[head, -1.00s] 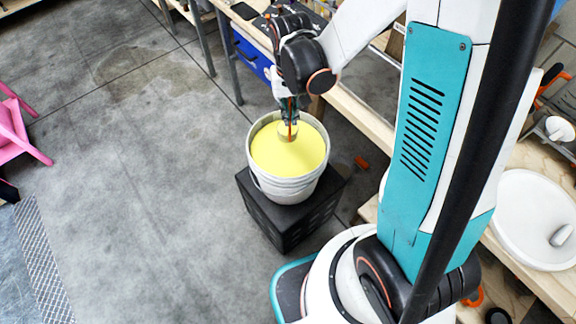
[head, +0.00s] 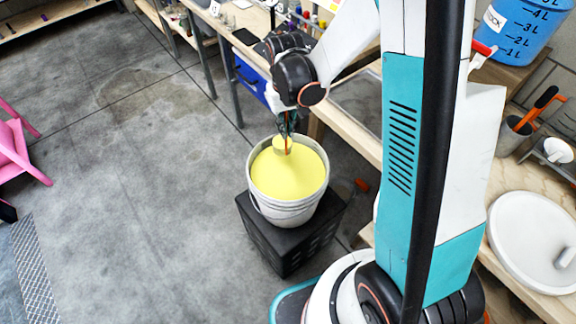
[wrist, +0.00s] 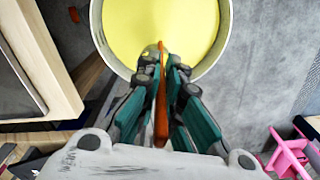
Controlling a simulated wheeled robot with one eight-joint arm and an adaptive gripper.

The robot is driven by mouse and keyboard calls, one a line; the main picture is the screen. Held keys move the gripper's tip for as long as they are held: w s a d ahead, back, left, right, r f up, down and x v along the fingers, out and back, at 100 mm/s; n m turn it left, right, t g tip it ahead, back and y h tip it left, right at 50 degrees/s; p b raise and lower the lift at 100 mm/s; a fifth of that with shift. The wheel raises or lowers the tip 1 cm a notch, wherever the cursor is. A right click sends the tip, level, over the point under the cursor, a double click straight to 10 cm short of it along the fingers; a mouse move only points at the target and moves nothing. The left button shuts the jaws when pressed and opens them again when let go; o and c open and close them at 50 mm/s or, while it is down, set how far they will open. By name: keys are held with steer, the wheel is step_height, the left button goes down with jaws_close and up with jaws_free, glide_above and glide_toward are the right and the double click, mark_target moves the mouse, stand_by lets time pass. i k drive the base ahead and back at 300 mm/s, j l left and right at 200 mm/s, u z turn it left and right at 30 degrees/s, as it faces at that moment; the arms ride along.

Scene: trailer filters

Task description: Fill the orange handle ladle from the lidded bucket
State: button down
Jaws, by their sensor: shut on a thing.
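The bucket (head: 285,210) is a white tub standing open on a black crate, nearly full of yellow contents (head: 290,178). My gripper (head: 287,127) is above its far rim, shut on the orange handle (wrist: 161,100) of the ladle, which hangs downward. The ladle's cup (head: 282,146) is inside the far part of the opening and looks yellow. I cannot tell whether it is dipped in the contents or just above them. In the wrist view my gripper (wrist: 161,72) has both fingers around the handle, and the cup is mostly hidden.
The black crate (head: 283,246) stands on open grey floor. A round white lid (head: 525,228) with a handle lies on the wooden bench at right. A blue measuring container (head: 522,32) and a holder with an orange-handled tool stand behind it. A pink chair (head: 14,150) is far left.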

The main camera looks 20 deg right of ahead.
mark_target(288, 191)
steer(key=k+j, duration=0.15)
steer(key=j, duration=0.2)
steer(key=k+j, duration=0.1)
steer(key=j, duration=0.25)
steer(key=k+j, duration=0.15)
steer(key=j, duration=0.2)
steer(key=k+j, duration=0.1)
steer(key=j, duration=0.25)
steer(key=k+j+z, duration=0.2)
steer(key=i+z, duration=0.15)
steer(key=z, duration=0.9)
steer(key=i, duration=0.45)
